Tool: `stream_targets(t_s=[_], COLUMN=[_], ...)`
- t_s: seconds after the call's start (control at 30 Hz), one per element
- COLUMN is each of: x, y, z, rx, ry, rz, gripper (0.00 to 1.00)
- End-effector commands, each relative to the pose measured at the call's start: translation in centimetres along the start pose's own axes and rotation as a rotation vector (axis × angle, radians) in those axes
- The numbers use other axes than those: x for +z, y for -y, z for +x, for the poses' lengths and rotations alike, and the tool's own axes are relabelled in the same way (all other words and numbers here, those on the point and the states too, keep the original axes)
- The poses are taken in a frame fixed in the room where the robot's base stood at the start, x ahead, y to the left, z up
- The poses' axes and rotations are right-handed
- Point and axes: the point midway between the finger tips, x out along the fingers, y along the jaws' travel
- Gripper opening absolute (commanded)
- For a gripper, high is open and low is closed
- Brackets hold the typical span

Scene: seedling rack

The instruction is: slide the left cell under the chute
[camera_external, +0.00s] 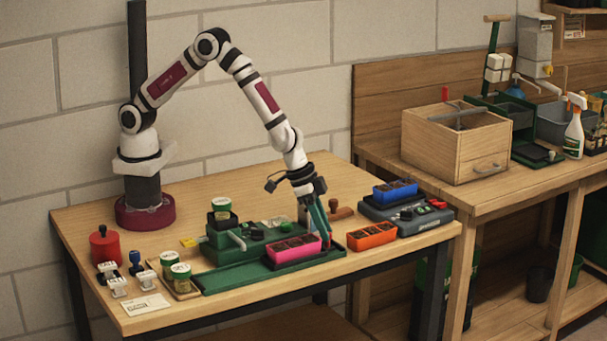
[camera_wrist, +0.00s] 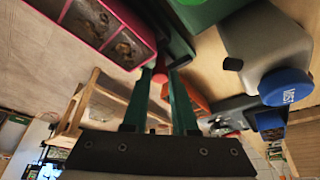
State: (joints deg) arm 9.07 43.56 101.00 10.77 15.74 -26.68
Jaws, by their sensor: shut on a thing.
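A pink tray (camera_external: 294,254) with a row of soil-filled cells sits in the green channel (camera_external: 225,281) at the front of the green machine (camera_external: 222,243). The tray also shows at the top left of the wrist view (camera_wrist: 105,43). My gripper (camera_external: 327,243) points down at the tray's right end. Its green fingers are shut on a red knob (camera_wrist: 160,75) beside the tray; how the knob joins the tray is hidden. I cannot clearly make out the chute or which cell lies under it.
An orange tray (camera_external: 372,239) stands just right of my gripper. A blue tray (camera_external: 395,194) rests on the grey device (camera_external: 412,219) behind it. Lidded cups (camera_external: 181,273) and stamps (camera_external: 117,284) stand left of the channel. The channel's left part looks empty.

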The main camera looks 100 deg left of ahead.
Motion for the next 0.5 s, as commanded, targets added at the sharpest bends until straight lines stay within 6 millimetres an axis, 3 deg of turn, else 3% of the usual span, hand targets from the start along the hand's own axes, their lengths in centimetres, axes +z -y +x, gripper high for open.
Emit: stream_targets(t_s=[0.37,0.5], x=[-0.02,0.83], y=[0.08,-0.83], z=[-0.05,-0.38], rx=[-0.001,-0.004], ry=[0.0,0.002], rz=[0.0,0.004], gripper=[0.0,0.0])
